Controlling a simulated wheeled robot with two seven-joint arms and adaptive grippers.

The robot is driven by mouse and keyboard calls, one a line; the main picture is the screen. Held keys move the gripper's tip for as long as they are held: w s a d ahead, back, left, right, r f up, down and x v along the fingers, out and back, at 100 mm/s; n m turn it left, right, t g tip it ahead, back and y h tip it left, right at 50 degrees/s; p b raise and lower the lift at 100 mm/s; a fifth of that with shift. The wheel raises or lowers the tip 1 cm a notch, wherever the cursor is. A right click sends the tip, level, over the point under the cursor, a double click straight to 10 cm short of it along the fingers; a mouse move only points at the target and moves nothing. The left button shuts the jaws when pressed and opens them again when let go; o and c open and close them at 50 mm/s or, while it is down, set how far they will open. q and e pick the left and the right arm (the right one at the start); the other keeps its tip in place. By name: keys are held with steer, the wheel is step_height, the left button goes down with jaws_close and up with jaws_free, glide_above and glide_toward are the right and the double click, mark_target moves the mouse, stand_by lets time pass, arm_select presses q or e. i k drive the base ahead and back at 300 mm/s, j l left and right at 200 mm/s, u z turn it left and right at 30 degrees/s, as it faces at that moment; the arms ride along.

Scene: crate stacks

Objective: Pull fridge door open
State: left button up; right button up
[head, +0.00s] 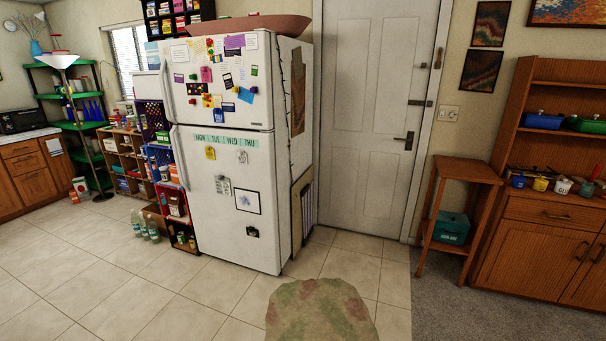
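A white fridge (238,195) stands left of centre in the head view, some way off across the tiled floor. Its upper door (186,52) carries magnets and papers. Its lower door (221,262) carries a weekday strip and a few notes. Both doors look shut. The upper handle (167,93) and the lower handle (179,158) run along the left edge of the doors. Neither of my grippers shows in this view.
Crates and shelves (122,165) stand left of the fridge, with bottles (147,226) on the floor. A brown bowl (262,25) sits on top. A white door (365,110), small wooden stand (466,170) and cabinet (530,240) are to the right. The tiles in front are mostly clear.

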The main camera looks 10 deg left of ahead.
mark_target(221, 222)
steer(key=i+u, duration=0.35)
steer(key=i+l+u, duration=0.2)
steer(key=i+u, duration=0.15)
steer(key=i+l+u, duration=0.35)
steer(key=i, duration=0.15)
steer(key=i+j, duration=0.05)
steer(key=j, duration=0.05)
